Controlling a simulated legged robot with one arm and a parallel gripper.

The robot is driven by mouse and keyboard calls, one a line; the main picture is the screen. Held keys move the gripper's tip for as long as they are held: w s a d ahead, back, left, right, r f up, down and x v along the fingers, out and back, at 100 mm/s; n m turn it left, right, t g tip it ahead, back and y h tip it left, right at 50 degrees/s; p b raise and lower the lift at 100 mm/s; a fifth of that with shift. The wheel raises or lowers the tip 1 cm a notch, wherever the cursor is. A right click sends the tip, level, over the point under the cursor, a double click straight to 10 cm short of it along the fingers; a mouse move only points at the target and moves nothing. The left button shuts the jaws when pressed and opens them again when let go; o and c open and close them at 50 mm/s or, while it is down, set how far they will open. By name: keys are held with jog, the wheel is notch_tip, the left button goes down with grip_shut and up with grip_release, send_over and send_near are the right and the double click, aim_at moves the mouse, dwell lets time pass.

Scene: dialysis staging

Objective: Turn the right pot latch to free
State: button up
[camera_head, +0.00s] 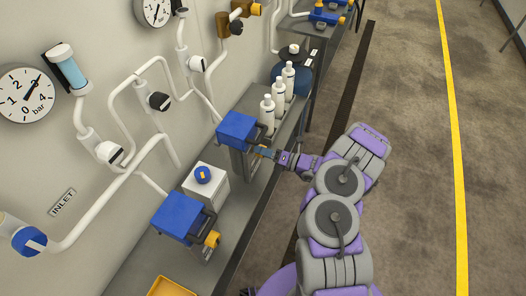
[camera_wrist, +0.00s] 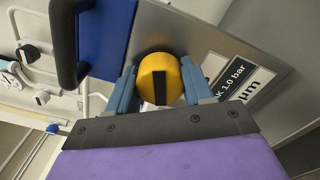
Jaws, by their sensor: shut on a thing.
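The far pot with a blue lid (camera_head: 238,130) stands on the bench, with my gripper (camera_head: 263,152) at its near side. In the wrist view, my gripper (camera_wrist: 160,88) has its blue-grey fingers on either side of the round yellow latch knob (camera_wrist: 159,72), shut on it. A black bar on the knob's face runs nearly upright in that view. The pot's blue lid (camera_wrist: 106,32) and dark handle (camera_wrist: 65,45) show beside it. A nearer pot (camera_head: 178,216) has the same blue lid and a yellow knob (camera_head: 212,239).
A white box with a blue knob (camera_head: 204,175) sits between the pots. Several white bottles (camera_head: 267,112) stand just beyond the far pot. White pipes (camera_head: 110,195) and gauges (camera_head: 25,97) line the wall. A yellow tray (camera_head: 171,287) is at the front. Floor to the right is clear.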

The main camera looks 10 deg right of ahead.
jog(key=shift+w+d+m, duration=0.1)
jog(key=shift+m, duration=1)
jog(key=shift+w+d+m, duration=0.1)
jog(key=shift+m, duration=1)
jog(key=o, duration=0.7)
jog(key=shift+o, duration=0.5)
jog(key=shift+w+f, duration=0.1)
jog(key=shift+o, duration=1.2)
jog(key=shift+s, duration=0.2)
jog(key=p+v, duration=0.4)
jog(key=v, duration=1.3)
jog(key=shift+d, duration=0.15)
